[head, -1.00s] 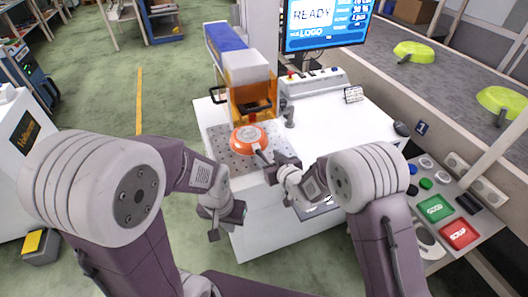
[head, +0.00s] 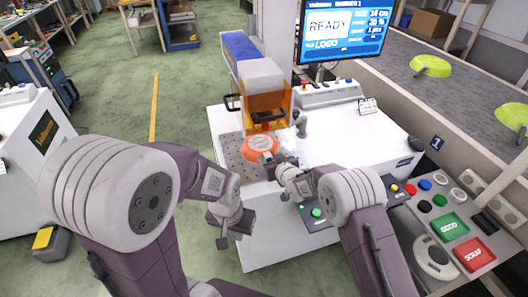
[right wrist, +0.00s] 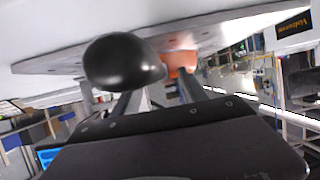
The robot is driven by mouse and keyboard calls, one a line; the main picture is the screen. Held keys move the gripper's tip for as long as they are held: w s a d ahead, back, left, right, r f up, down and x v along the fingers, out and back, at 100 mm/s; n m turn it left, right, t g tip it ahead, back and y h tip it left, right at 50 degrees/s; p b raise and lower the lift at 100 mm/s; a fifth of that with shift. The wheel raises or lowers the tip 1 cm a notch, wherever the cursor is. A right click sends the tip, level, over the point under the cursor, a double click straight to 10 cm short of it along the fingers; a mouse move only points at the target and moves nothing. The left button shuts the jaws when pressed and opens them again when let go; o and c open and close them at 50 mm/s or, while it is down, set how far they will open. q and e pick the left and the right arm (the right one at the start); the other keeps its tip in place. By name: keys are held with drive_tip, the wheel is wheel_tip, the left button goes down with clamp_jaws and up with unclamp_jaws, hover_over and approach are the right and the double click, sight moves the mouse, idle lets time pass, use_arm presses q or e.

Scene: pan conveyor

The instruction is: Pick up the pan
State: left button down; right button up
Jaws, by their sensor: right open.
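The orange pan (head: 259,144) lies on the perforated plate (head: 236,160) in front of the marking machine. Its handle points toward me, to my right gripper (head: 272,160). My right gripper is open at the handle. In the right wrist view the handle's rounded black end (right wrist: 124,62) looms large by the fingers, with the orange pan (right wrist: 180,62) beyond. I cannot tell whether the handle lies fully between the fingers. My left gripper (head: 232,230) hangs low in front of the white machine table, apart from the pan; its jaw opening is unclear.
The machine with its orange guard (head: 268,103) stands just behind the pan. A screen (head: 341,30) reads READY. Two green pans, one farther (head: 431,66) and one nearer (head: 513,116), sit on the conveyor (head: 460,100) at right. A button panel (head: 440,215) stands at front right.

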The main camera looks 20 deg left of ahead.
clamp_jaws()
idle(1.3)
drive_tip(key=shift+r, duration=0.1)
